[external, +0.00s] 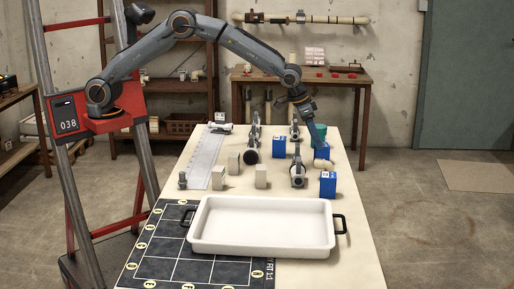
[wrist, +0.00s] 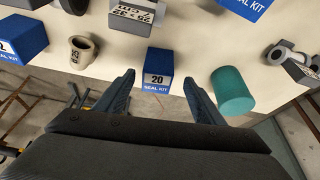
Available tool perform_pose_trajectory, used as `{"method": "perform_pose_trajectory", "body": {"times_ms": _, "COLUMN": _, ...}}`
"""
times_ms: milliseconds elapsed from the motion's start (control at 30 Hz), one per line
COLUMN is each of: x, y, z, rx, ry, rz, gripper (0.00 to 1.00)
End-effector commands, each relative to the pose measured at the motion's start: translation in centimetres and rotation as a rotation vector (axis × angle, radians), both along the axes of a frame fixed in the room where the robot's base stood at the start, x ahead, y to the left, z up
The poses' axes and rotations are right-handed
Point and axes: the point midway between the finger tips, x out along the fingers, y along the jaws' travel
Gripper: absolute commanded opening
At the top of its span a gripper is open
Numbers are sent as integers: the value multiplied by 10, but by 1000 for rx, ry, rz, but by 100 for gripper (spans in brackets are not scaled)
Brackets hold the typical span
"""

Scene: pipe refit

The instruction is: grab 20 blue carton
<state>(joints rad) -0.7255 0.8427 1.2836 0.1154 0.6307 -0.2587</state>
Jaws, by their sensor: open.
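The blue carton marked 20 SEAL KIT (wrist: 157,72) sits upright on the table, close to its edge. In the wrist view it lies between and just beyond the fingertips of my gripper (wrist: 160,84). My gripper is open and nothing is held. In the external view my gripper (external: 317,141) points down at the blue carton (external: 322,154), which it partly hides. Whether the fingers touch the carton cannot be told.
A teal cylinder (wrist: 233,90) and a cream elbow (wrist: 82,52) stand on either side. Other blue cartons (external: 328,185) (external: 279,147) and grey pipe fittings (external: 297,172) are around. A white tray (external: 262,246) lies at the table's front.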

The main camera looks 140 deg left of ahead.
Motion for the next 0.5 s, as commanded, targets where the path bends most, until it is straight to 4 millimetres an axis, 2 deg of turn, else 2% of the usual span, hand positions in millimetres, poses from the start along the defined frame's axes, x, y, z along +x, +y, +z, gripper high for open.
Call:
{"method": "perform_pose_trajectory", "body": {"times_ms": 300, "x": 11, "y": 9, "z": -36, "rx": -2, "ry": 2, "rz": -1, "gripper": 62}}
{"method": "perform_pose_trajectory", "body": {"times_ms": 500, "x": 14, "y": 12, "z": -42, "rx": 0, "ry": 0, "rz": -1, "gripper": 62}}
